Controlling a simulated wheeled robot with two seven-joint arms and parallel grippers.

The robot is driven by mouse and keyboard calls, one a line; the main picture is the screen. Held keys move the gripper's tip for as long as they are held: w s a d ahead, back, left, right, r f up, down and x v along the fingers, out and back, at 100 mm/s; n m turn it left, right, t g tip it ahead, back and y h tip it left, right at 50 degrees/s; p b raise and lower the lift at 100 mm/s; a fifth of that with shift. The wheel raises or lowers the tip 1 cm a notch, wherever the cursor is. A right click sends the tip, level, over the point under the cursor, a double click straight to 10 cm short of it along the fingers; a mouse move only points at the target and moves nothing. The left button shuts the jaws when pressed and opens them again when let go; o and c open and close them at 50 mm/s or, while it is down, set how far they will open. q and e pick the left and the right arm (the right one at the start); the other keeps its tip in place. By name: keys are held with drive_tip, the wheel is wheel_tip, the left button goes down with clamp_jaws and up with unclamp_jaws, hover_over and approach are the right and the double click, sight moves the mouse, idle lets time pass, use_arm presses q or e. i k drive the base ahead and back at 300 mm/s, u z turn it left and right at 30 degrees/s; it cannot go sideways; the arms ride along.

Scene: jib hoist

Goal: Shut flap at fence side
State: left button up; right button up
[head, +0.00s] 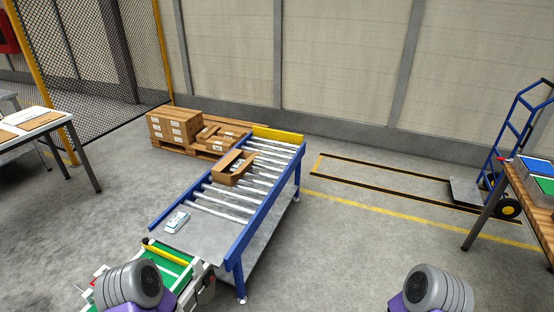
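A small brown carton (231,179) stands on the roller conveyor (243,198), toward its far left part. Its top looks open, with a dark inside and raised cardboard edges. It is too small to tell exactly how each flap stands, including the one at the fence side. The mesh fence (85,62) with yellow posts is at the back left. Neither of my grippers shows; only grey and purple parts of my arms are at the bottom edge, well apart from the carton.
A pale blue-white item (177,222) lies on the conveyor's near plate. A green belt (168,260) is in front. Stacked cartons (174,128) sit on a pallet behind. Tables stand left (48,122) and right (538,200), with a blue hand truck (510,135). Floor right of the conveyor is clear.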

sight(241, 169)
drive_tip(key=z, duration=0.7)
drive_tip(key=i, duration=1.9)
drive_tip(key=u, duration=0.25)
drive_tip(key=i, duration=1.35)
drive_tip(key=u, duration=1.75)
drive_tip(key=i, duration=0.5)
drive_tip(key=u, duration=0.4)
